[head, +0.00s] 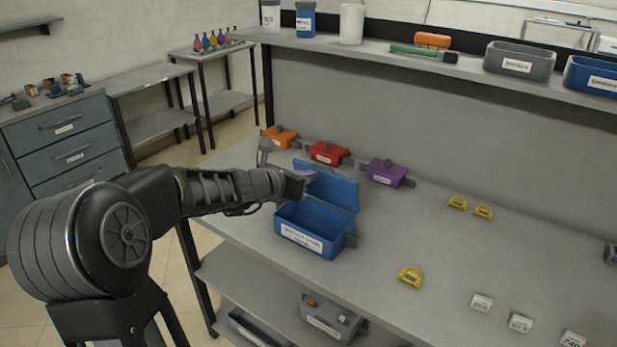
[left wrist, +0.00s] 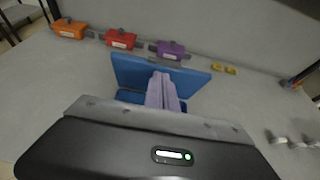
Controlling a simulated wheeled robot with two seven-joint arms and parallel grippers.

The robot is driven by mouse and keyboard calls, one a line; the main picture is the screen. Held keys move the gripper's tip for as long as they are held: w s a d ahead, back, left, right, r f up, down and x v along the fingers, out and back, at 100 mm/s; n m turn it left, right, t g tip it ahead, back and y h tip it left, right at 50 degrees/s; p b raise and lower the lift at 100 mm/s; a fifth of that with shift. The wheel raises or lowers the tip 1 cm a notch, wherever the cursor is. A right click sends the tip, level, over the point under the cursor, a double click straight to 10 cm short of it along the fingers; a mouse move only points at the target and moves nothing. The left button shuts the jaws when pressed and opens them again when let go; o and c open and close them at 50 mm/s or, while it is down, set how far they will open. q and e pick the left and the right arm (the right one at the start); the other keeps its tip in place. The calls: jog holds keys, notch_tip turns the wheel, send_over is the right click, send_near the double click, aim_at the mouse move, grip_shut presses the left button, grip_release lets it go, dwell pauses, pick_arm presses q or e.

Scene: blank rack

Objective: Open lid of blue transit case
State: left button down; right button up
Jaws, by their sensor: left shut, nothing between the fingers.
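The blue transit case (head: 311,237) stands on the workbench with a white label on its front. Its lid (head: 329,186) is raised, tilted up at the back, and the inside of the case shows. In the left wrist view the lid (left wrist: 185,77) stands behind my fingers. My left gripper (head: 303,175) is at the lid's left side, above the case. Its pale purple fingers (left wrist: 165,90) are together with nothing between them. Whether they touch the lid I cannot tell. My right gripper is not in view.
Orange (head: 280,137), red (head: 328,153) and purple (head: 387,173) cases stand along the back of the bench. Yellow pieces (head: 411,276) and small white label blocks (head: 481,302) lie to the right. A shelf with bins (head: 519,61) runs above. The bench right of the blue case is mostly clear.

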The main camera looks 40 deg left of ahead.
pick_arm(q)
jog(key=r+p+v, duration=0.1)
jog(key=v, duration=0.9)
jog(key=shift+r, duration=0.15)
